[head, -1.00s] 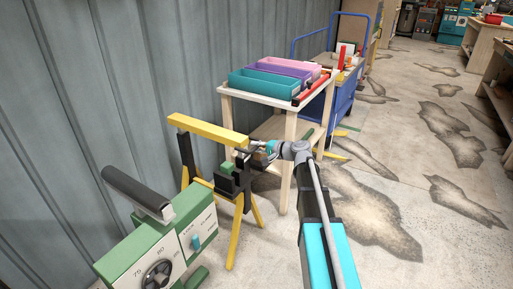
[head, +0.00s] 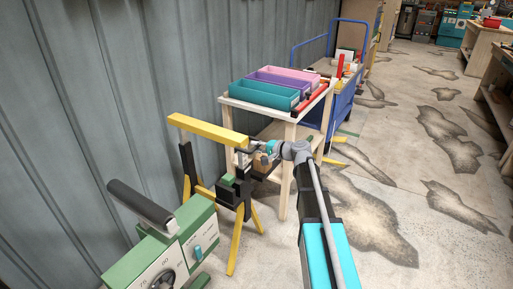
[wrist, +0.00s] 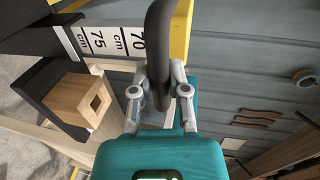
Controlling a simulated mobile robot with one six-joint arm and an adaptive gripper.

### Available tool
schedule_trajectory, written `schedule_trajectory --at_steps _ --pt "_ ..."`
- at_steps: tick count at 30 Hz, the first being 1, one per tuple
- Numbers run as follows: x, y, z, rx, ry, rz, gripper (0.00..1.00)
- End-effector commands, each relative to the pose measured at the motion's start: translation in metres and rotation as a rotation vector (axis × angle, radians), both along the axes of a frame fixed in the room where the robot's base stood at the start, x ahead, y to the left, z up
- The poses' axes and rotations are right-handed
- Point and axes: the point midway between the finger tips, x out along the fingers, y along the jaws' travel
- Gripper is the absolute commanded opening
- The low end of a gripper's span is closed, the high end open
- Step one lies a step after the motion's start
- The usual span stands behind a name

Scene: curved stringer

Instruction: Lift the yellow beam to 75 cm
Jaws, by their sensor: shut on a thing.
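The yellow beam (head: 205,130) lies about level, its near right end beside my gripper. It spans above a stand (head: 236,240) with yellow legs and black posts. My gripper (wrist: 160,80) is shut on a dark grey handle (wrist: 159,30). Part of the yellow beam shows behind this handle in the wrist view (wrist: 181,30). A black post with a white scale (wrist: 110,40) stands left of the fingers and reads 75 cm and 70 cm. I cannot tell the beam's exact height from it.
A green machine (head: 165,250) with a dial, a lock switch and a dark roller bar stands at the front left. A wooden table (head: 235,102) with several coloured bins stands behind the beam. A grey metal wall (head: 60,100) runs along the left.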

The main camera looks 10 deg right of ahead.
Motion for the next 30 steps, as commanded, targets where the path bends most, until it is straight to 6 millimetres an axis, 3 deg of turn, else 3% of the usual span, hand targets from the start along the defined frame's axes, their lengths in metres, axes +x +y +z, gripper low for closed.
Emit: schedule_trajectory --at_steps 1,6,7,20,30 --pt "0.002 -0.001 0.001 0.002 -0.002 -0.004 0.23" --pt "0.001 -0.001 0.0 0.002 -0.001 -0.003 0.55" --pt "0.001 -0.001 0.0 0.001 0.0 -0.003 0.57" --pt "0.0 0.0 -0.003 0.0 0.0 -0.002 0.57" --pt "0.0 0.0 -0.023 -0.002 0.0 -0.001 0.57"
